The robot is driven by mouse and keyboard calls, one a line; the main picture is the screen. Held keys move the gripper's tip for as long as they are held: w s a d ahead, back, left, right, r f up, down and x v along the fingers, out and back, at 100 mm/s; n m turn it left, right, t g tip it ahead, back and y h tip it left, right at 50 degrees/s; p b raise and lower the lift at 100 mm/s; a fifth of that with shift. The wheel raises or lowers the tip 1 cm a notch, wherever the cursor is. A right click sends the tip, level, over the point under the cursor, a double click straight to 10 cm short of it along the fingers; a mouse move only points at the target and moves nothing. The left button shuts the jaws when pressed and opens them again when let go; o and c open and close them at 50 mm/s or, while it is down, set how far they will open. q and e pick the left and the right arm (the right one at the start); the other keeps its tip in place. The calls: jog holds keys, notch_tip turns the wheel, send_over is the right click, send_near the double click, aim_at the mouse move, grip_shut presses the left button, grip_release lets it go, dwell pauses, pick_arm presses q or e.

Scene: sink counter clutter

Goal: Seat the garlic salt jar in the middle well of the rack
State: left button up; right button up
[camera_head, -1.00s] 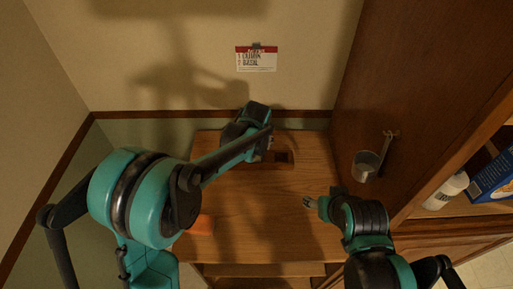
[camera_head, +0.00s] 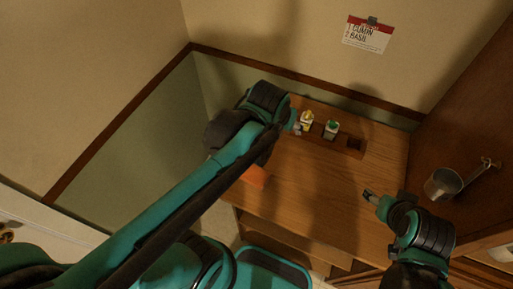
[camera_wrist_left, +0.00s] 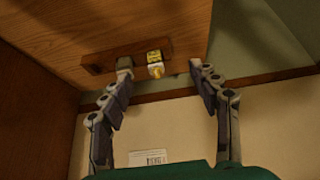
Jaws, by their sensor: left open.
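The wooden rack (camera_head: 343,147) stands at the back of the counter; it also shows in the left wrist view (camera_wrist_left: 96,66). A jar with a yellow label (camera_head: 307,119) stands in its left well, and a green-topped jar (camera_head: 331,127) in its middle well. The right well (camera_head: 355,144) looks dark and empty. I cannot read the jar labels, so I cannot tell which is garlic salt. My left gripper (camera_wrist_left: 161,77) is open and empty; the yellow-labelled jar (camera_wrist_left: 155,69) appears between its fingertips, apart from them. My right gripper (camera_head: 370,196) is over the counter's right side; its jaws are too small to judge.
A card (camera_head: 368,35) reading cumin and basil hangs on the back wall. A metal cup (camera_head: 442,184) hangs on the cabinet side at the right. An orange object (camera_head: 254,177) lies at the counter's left edge. The middle of the counter (camera_head: 310,185) is bare.

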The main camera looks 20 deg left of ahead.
pick_arm(q)
jog(key=s+a+f+t, duration=0.1)
jog(key=s+a, duration=0.3)
jog(key=s, duration=0.5)
jog(key=shift+a+f, duration=0.15)
jog(key=shift+f, duration=0.7)
jog(key=shift+s+f, duration=0.1)
jog(key=shift+s, duration=0.05)
